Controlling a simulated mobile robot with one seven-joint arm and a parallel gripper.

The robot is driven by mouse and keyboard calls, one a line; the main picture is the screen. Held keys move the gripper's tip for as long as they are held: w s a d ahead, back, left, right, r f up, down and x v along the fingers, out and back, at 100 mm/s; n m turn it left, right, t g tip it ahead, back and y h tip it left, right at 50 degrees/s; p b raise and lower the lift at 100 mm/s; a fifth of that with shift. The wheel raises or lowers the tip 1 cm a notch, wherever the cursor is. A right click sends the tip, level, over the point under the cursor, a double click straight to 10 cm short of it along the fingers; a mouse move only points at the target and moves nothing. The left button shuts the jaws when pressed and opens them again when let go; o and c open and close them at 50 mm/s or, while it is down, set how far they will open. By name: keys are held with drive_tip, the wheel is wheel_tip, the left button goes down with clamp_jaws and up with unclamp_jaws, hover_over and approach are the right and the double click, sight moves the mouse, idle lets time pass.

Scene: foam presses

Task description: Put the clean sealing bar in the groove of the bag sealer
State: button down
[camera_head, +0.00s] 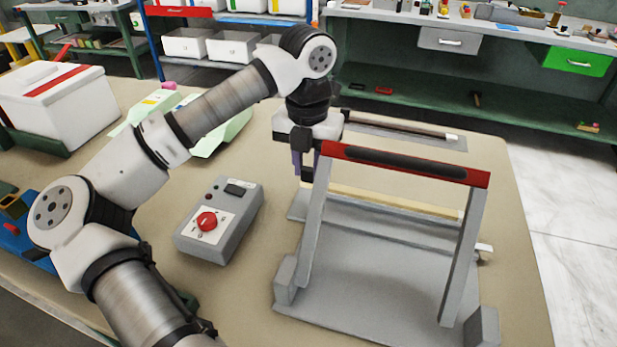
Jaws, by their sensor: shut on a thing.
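The bag sealer is a grey press with a flat base (385,290), two upright arms and a red top bar with a dark grip (405,164). A long cream bar (400,203), seemingly the clean sealing bar, lies crosswise behind the uprights, low over the rear of the sealer. My gripper (304,178) points down at the left end of this bar, behind the left upright, and is shut on it. The upright and the gripper hide that end. I cannot tell whether the bar touches the groove, which is hidden.
A dark bar with a white end (405,127) lies on a grey strip behind the sealer. A grey control box with a red knob (218,222) stands left of the sealer. A white box (60,105) and a pale green tray (225,133) stand farther left. The table's right side is clear.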

sight(308, 180)
drive_tip(key=shift+f, duration=2.05)
drive_tip(key=c, duration=1.2)
unclamp_jaws()
wheel_tip(308, 180, up, 12)
drive_tip(key=shift+r+b, duration=0.15)
drive_tip(key=shift+b, duration=0.55)
